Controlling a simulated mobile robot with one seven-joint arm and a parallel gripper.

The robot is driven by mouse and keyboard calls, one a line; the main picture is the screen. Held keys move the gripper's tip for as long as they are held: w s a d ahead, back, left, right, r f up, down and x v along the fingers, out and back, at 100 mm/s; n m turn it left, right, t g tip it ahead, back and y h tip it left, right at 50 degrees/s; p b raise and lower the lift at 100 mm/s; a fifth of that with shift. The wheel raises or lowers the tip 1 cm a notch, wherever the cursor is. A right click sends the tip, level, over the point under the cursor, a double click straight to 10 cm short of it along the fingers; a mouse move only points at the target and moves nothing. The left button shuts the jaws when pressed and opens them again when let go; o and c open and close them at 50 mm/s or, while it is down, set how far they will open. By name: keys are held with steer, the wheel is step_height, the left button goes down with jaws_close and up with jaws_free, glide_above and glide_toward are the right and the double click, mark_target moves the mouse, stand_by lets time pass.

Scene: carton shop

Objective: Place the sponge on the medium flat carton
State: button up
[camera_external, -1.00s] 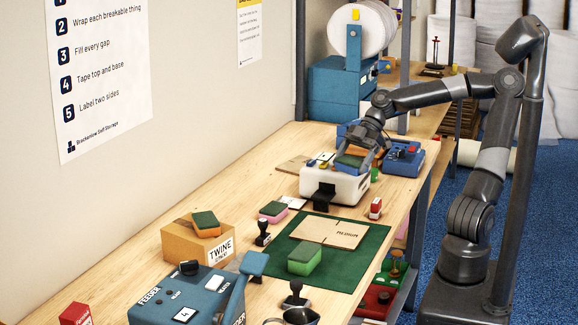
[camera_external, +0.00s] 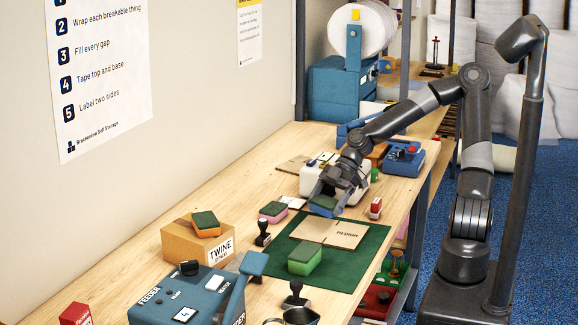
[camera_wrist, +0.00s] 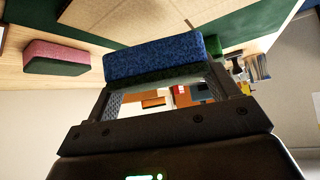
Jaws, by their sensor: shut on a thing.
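My gripper (camera_external: 330,196) is shut on a sponge (camera_external: 323,206) with a blue body and a dark green side. In the wrist view the blue sponge (camera_wrist: 155,52) spans the space between the fingers. The medium flat carton (camera_external: 322,231) is a thin brown sheet marked MEDIUM. It lies on a dark green mat (camera_external: 345,270). My gripper holds the sponge above the bench, by the carton's far edge. In the wrist view the carton (camera_wrist: 135,15) shows beyond the sponge.
A green sponge (camera_external: 305,262) sits on the mat in front of the carton. A pink sponge (camera_external: 273,211) and a black-handled stamp (camera_external: 263,233) stand left. A red stamp (camera_external: 375,208) stands right. Another sponge (camera_external: 206,224) lies on the twine box (camera_external: 190,243).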

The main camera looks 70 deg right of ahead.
mark_target(321, 229)
steer(key=shift+w+a+f, duration=0.5)
steer(key=shift+a+f, duration=0.1)
steer(key=shift+a, duration=0.25)
steer(key=shift+f, duration=2)
steer(key=o, duration=0.9)
steer(key=shift+f, duration=0.1)
steer(key=v, duration=1.2)
steer(key=shift+w+d, duration=0.1)
